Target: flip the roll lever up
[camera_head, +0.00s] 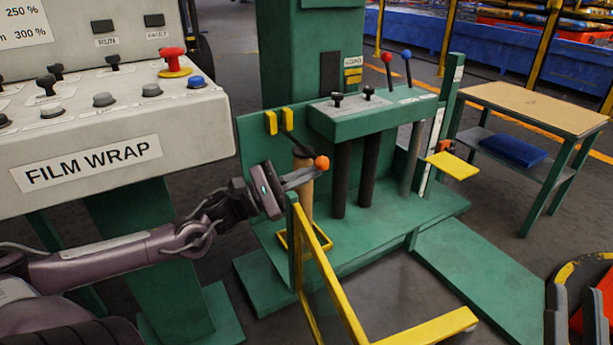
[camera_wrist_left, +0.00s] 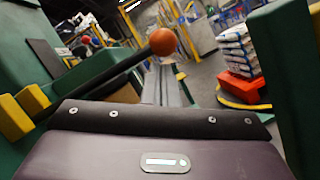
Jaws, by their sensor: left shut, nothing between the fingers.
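The roll lever is a black rod with an orange ball knob (camera_head: 321,163), sloping down to the right from beside two yellow blocks on the green stand. My left gripper (camera_head: 306,176) is shut and empty, with its fingertips close below the knob. In the left wrist view the orange knob (camera_wrist_left: 163,41) and its rod stand beyond the gripper's body, above the line of the fingers. I cannot tell whether the fingers touch the lever. Dark parts at the lower right edge of the head view look like my right gripper (camera_head: 575,315), cut off by the frame.
The FILM WRAP panel (camera_head: 90,160) is on the left, above my left arm. A yellow frame (camera_head: 330,270) stands just in front of the gripper. The green lever console (camera_head: 375,117) has red and blue knobs. A wooden-topped table (camera_head: 550,108) stands right.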

